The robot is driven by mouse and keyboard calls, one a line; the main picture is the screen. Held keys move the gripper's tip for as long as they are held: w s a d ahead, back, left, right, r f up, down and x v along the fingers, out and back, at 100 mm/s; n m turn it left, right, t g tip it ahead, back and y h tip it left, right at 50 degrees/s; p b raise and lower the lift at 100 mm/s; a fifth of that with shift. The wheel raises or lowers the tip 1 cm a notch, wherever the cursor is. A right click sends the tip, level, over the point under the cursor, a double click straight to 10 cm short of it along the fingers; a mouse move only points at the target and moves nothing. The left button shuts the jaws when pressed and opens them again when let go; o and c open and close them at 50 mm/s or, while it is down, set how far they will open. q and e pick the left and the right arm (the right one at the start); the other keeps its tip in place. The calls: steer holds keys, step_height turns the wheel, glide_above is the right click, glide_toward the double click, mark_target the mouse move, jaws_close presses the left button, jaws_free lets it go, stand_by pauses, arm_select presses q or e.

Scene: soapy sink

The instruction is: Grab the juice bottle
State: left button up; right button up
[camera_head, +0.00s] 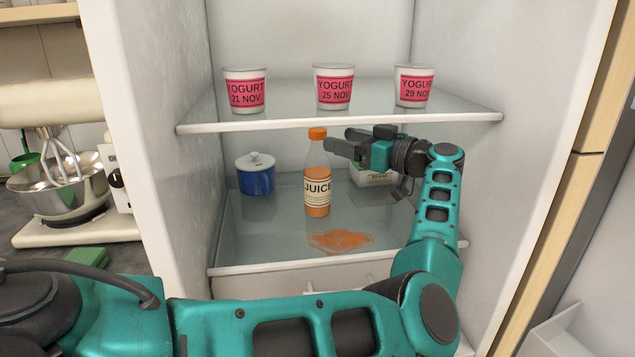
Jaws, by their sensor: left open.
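The juice bottle (317,180), clear with orange juice, an orange cap and a cream JUICE label, stands upright on the fridge's lower glass shelf. My left arm reaches in from the lower left, bends up on the right, and its gripper (341,140) points left at the height of the bottle's neck. The left gripper is open and empty, with its fingertips just right of the neck. I cannot tell whether the near finger touches the bottle. My right gripper is out of view.
An orange puddle (339,241) lies on the lower shelf (255,250) in front of the bottle. A blue pot (256,178) stands left; a white-green carton (372,176) is partly hidden behind my gripper. The upper shelf (290,122) holds three yogurt cups (334,88). Fridge walls bound both sides.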

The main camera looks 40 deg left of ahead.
mark_target(317, 135)
arm_select(q)
steer(key=shift+s+a+f, duration=0.1)
steer(key=shift+s+a, duration=0.1)
steer(key=shift+a, duration=1)
steer(key=shift+s+a+r, duration=0.1)
steer(key=shift+s+a, duration=0.1)
steer(key=shift+a, duration=0.95)
steer(key=shift+s+a+f, duration=0.1)
steer(key=shift+s+a, duration=0.1)
steer(key=shift+a, duration=1)
steer(key=shift+d, duration=0.1)
steer(key=shift+c, duration=0.4)
jaws_close()
